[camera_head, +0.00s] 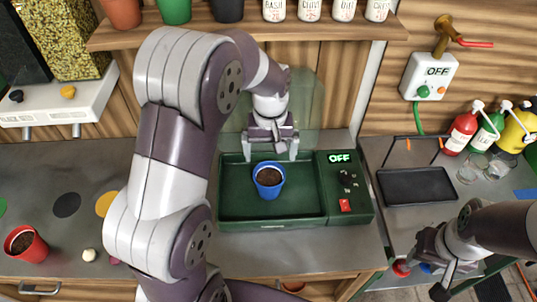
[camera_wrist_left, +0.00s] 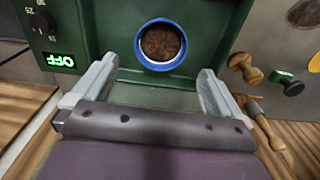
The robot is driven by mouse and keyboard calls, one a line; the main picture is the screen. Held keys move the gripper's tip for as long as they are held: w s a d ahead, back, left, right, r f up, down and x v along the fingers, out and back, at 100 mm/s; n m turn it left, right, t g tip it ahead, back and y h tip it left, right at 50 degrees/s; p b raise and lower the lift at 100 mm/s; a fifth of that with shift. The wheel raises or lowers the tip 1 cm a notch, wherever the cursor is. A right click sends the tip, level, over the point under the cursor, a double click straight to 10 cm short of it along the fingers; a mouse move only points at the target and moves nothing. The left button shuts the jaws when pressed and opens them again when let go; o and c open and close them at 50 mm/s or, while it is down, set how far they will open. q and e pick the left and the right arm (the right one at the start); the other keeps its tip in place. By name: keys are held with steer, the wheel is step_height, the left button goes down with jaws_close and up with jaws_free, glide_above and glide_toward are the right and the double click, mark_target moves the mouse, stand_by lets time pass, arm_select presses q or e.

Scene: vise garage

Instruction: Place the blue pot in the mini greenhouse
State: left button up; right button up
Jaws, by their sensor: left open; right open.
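The blue pot (camera_head: 268,180), filled with dark soil, stands upright inside the green tray of the mini greenhouse (camera_head: 240,208). The greenhouse has a clear cover at its back and a panel (camera_head: 345,185) reading OFF with a red switch. My left gripper (camera_head: 271,150) is open and empty, just behind the pot and apart from it. In the left wrist view the blue pot (camera_wrist_left: 161,45) shows beyond the open fingers (camera_wrist_left: 157,92), with nothing between them. My right gripper (camera_head: 420,280) is open and empty at the lower right, away from the pot.
A red pot (camera_head: 25,243) with soil stands at the far left. A shelf (camera_head: 115,38) with pots and labelled jars runs above the greenhouse. A black tray (camera_head: 415,186) and spray bottles (camera_head: 462,128) stand to the right. The worktop left of the greenhouse has some free room.

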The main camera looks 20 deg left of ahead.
arm_select(q)
steer(key=s+d+f+m+t, duration=0.1)
steer(key=s+m, duration=0.4)
steer(key=s, duration=0.8)
steer(key=shift+d+f, duration=0.15)
steer(key=shift+d, duration=0.15)
